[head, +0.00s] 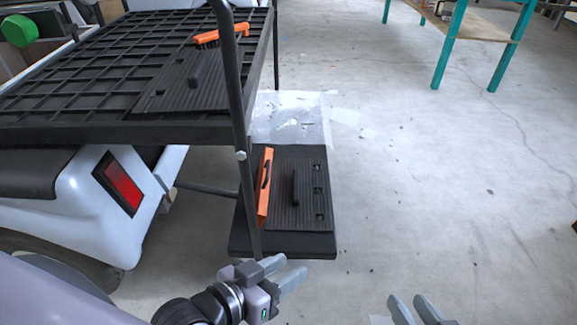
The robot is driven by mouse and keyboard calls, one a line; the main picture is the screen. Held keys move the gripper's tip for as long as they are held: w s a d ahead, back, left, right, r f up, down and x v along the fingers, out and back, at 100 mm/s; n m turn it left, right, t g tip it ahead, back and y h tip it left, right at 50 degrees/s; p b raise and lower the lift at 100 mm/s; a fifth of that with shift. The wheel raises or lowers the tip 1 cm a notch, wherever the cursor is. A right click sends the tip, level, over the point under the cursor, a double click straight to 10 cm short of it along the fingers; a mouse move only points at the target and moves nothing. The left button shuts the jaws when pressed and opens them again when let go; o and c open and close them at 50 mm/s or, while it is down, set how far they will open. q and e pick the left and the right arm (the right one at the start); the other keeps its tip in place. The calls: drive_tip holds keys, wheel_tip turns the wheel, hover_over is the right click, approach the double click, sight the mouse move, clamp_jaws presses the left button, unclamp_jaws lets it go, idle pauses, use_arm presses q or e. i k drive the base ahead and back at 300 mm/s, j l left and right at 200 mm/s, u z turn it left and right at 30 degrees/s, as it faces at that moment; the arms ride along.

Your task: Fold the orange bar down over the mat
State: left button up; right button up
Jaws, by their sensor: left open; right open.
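A black ribbed mat (283,217) with a raised black handle lies on the low step at the cart's rear. An orange bar (264,190) with a dark grip slot stands up along that mat's left edge, not over it. A second ribbed mat (170,97) lies on the roof rack, with another orange bar (228,35) at its far end; whether that bar lies flat is unclear. My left gripper (284,272) is open and empty, just in front of the low step. My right gripper (416,307) is open and empty at the bottom edge, right of the step.
A dark upright post (240,130) rises beside the low step's left side, in front of the roof rack (80,60). The white cart body (70,215) stands left. A teal-legged table (450,45) stands far back. The floor right of the step is clear.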

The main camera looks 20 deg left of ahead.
sight(261, 196)
drive_tip(key=i+l+z, duration=0.25)
drive_tip(key=l, duration=0.25)
drive_tip(key=i+l+z, duration=0.2)
drive_tip(key=l, duration=0.3)
drive_tip(key=i+l+z, duration=0.25)
drive_tip(key=i+l, duration=0.3)
drive_tip(key=i, duration=0.15)
drive_tip(key=i+l, duration=0.35)
drive_tip(key=i, duration=0.15)
drive_tip(key=i+j+u, duration=0.1)
drive_tip(key=i+u, duration=0.35)
drive_tip(key=i+l+u, duration=0.1)
drive_tip(key=i+u, duration=0.65)
drive_tip(key=i, duration=0.15)
drive_tip(key=i+u, duration=0.6)
drive_tip(key=u, duration=0.15)
drive_tip(key=i+u, duration=0.2)
drive_tip(key=u, duration=0.2)
drive_tip(key=i+l+u, duration=0.15)
drive_tip(key=u, duration=0.2)
drive_tip(key=i+u, duration=0.2)
drive_tip(key=u, duration=0.2)
drive_tip(key=i+u, duration=0.15)
drive_tip(key=u, duration=0.25)
drive_tip(key=i+u, duration=0.2)
drive_tip(key=u, duration=0.2)
drive_tip(key=i+l+u, duration=0.15)
drive_tip(key=u, duration=0.25)
